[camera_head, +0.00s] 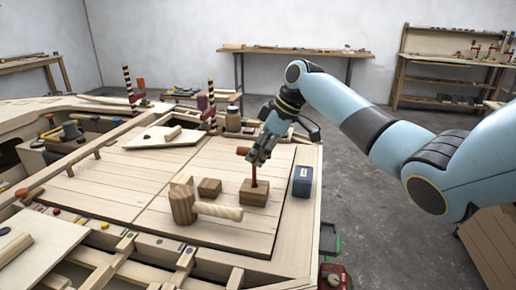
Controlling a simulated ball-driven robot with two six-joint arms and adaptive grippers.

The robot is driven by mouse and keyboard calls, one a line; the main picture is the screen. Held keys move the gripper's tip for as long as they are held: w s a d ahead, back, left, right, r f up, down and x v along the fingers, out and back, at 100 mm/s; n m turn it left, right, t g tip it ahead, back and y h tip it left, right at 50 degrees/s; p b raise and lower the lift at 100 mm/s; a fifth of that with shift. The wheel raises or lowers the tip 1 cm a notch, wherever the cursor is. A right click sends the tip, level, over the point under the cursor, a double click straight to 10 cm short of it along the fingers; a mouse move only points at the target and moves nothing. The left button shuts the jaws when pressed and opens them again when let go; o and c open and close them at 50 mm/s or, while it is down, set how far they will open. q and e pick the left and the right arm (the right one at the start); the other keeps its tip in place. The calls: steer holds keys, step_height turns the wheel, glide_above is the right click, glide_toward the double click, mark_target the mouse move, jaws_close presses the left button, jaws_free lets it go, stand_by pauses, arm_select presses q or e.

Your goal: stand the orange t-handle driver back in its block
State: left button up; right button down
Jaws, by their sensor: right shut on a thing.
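The orange t-handle driver (254,174) is upright, its crossbar at the jaws of my right gripper (256,157). The right gripper is shut on the driver near its top. The driver's shaft runs down to a brown wooden block (253,194) on the plywood deck. The shaft's lower end meets the top of the block in the picture; whether it is inside a hole or just above or in front cannot be told. Part of the handle is hidden by the jaws. My left gripper is not in view.
A dark blue box (302,181) stands close to the right of the block. A smaller brown block (209,187) and a wooden mallet (183,204) with a pale handle lie to the left. The deck's right edge is near. Bare deck (110,180) lies farther left.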

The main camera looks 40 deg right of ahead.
steer(key=shift+f, duration=0.15)
steer(key=shift+p, duration=0.7)
stand_by(1.0)
steer(key=shift+f+b, duration=0.6)
steer(key=shift+f, duration=0.45)
stand_by(0.3)
steer(key=c, duration=1.2)
jaws_free()
steer(key=shift+o, duration=0.2)
steer(key=v, duration=1.2)
